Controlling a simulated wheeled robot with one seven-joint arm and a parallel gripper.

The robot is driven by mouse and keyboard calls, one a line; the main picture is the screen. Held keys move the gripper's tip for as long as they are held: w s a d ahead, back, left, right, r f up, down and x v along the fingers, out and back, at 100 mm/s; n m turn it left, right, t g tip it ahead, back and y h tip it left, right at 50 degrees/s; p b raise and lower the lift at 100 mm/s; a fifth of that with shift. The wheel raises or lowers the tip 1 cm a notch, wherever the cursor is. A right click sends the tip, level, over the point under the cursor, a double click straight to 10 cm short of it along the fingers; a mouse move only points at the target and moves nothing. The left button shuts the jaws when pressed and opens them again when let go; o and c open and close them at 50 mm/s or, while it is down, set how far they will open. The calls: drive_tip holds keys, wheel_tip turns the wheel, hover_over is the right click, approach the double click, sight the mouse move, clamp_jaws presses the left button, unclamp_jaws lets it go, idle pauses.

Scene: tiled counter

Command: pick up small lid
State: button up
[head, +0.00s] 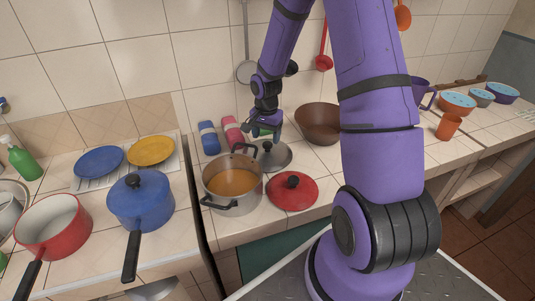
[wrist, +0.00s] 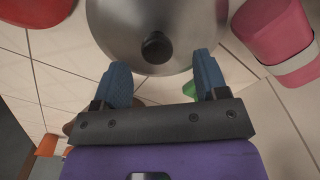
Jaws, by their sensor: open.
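A round grey metal lid (head: 276,158) with a black knob lies on the tiled counter, just right of the steel pot. In the wrist view the grey lid (wrist: 115,28) fills the top middle, its knob just beyond and between the fingertips. A red lid (head: 305,193) with a black knob lies in front of it; I cannot tell for sure which lid is the small one. My gripper (head: 265,133) is above the grey lid, pointing down. In the wrist view its blue fingers (wrist: 160,65) are spread with nothing between them.
The steel pot (head: 220,201) with orange contents stands close left of the lid. Pink (head: 232,131) and blue (head: 208,138) containers stand behind it. A brown bowl (head: 316,125) is to the right. Part of the counter is hidden behind my arm.

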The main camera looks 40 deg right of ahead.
sight(267, 143)
drive_tip(key=shift+s+d+f, duration=0.1)
drive_tip(key=shift+d+f, duration=0.05)
drive_tip(key=shift+f, duration=2.15)
drive_tip(key=c, duration=1)
drive_tip(key=shift+c, duration=0.2)
